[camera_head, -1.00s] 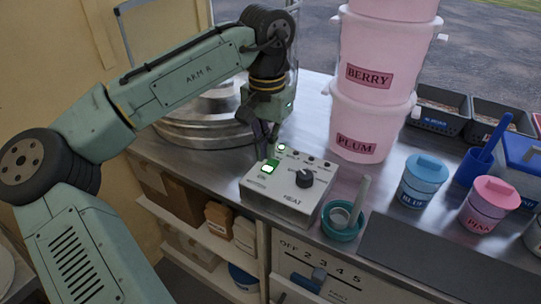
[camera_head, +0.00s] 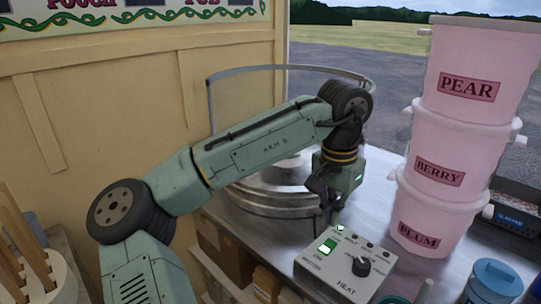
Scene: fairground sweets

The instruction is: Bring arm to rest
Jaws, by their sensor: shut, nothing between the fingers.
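My green arm reaches from the lower left up and across to the counter. My gripper (camera_head: 331,215) points down and is shut and empty. It hangs just above the back edge of the control box (camera_head: 340,279), near a small green light. I cannot tell whether the fingertips touch the box. The box is light grey with a black HEAT knob (camera_head: 361,266) and a lit green MOTOR switch (camera_head: 327,246) marked ON.
A round metal machine (camera_head: 262,196) stands behind my arm, with a curved clear guard. Stacked pink tubs (camera_head: 468,130) labelled PEAR, BERRY and PLUM stand at right. A blue lidded jar (camera_head: 493,283) is at lower right. Wooden sticks (camera_head: 22,240) stand in a holder at lower left.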

